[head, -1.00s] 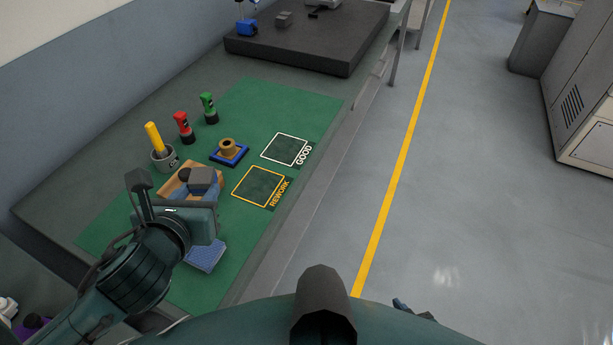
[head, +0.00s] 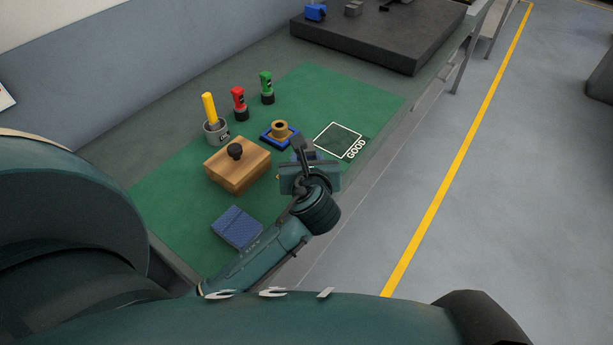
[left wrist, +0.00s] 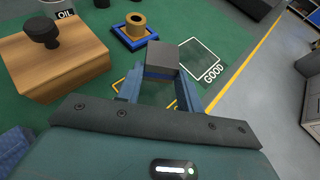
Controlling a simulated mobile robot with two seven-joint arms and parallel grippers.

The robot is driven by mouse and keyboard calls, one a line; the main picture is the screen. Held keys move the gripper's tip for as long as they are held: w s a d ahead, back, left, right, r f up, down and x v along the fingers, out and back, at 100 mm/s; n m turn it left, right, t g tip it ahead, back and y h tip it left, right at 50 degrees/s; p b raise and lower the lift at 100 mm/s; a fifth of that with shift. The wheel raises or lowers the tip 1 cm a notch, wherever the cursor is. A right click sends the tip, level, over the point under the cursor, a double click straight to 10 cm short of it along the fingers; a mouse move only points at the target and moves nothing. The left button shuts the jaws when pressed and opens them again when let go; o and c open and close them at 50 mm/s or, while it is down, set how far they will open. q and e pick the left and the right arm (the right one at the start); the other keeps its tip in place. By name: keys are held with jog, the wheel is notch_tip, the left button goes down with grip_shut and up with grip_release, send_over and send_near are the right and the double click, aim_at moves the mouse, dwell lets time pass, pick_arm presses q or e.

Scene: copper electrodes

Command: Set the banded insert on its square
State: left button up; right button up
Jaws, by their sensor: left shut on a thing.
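My left gripper (head: 305,158) is shut on a dark grey block, the insert (left wrist: 165,54), seen between the blue fingers in the left wrist view. The insert is held over the yellow-outlined square (left wrist: 118,84), whose lines show partly beneath the fingers. In the head view my gripper hides most of that square. The white-outlined GOOD square (head: 338,139) lies empty just beyond; it also shows in the left wrist view (left wrist: 202,58). My right gripper is not in view.
A wooden block with a black knob (head: 238,172) stands left of the gripper. A brass flanged piece on a blue base (head: 279,134) sits close behind. A blue pad (head: 237,227), an oil pot (head: 216,131) and red and green bottles (head: 266,88) stand on the green mat (head: 178,195).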

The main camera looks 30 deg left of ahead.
pick_arm(q)
notch_tip(320, 180, down, 5)
jog(key=shift+f+b, duration=0.1)
jog(key=shift+b, duration=0.3)
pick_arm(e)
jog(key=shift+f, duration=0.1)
pick_arm(q)
jog(key=o, duration=0.6)
jog(key=shift+f, duration=0.1)
jog(key=o, duration=0.5)
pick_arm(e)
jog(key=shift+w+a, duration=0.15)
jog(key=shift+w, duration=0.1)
